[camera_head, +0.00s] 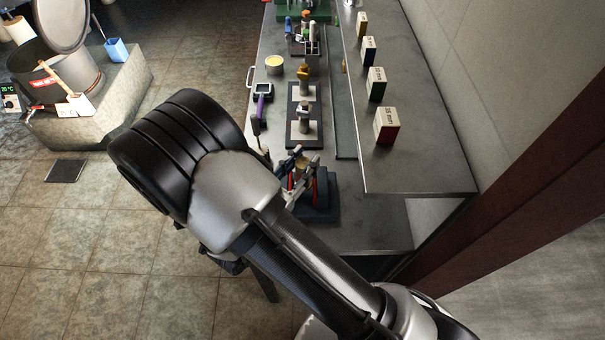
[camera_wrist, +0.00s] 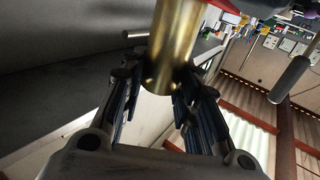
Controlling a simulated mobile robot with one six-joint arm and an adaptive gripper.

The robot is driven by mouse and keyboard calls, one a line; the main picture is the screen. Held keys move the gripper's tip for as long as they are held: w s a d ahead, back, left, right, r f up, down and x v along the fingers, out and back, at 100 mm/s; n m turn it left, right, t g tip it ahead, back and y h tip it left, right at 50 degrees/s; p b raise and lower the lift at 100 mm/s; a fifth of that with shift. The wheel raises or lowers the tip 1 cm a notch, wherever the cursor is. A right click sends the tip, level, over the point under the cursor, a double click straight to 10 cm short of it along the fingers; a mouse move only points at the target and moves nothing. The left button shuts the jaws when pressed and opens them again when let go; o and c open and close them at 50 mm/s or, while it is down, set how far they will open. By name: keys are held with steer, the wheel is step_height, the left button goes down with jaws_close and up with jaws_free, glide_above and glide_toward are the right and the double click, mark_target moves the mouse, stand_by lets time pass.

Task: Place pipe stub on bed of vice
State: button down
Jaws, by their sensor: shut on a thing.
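In the wrist view, my gripper (camera_wrist: 163,82) is shut on a brass-coloured cylinder, which I take to be the pipe stub (camera_wrist: 172,40). One finger is on either side of its near end. Its far end runs out of the top of the picture. A dark blue-green base (camera_head: 322,207) with red and metal parts stands on the near end of the bench, partly behind my arm. I cannot tell for sure whether it is the vice.
Several labelled boxes (camera_head: 387,126) stand on the raised shelf (camera_head: 425,175) at right. A lidded tank (camera_head: 58,80) stands left; open floor lies between.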

mark_target(299, 177)
steer(key=shift+f+b, duration=0.5)
steer(key=shift+f, duration=1.4)
steer(key=shift+f, duration=0.1)
steer(key=c, duration=1.2)
jaws_free()
steer(key=shift+r, duration=0.2)
steer(key=p+v, duration=0.1)
steer(key=v, duration=1.1)
steer(key=shift+p, duration=0.3)
steer(key=shift+s+f, duration=0.1)
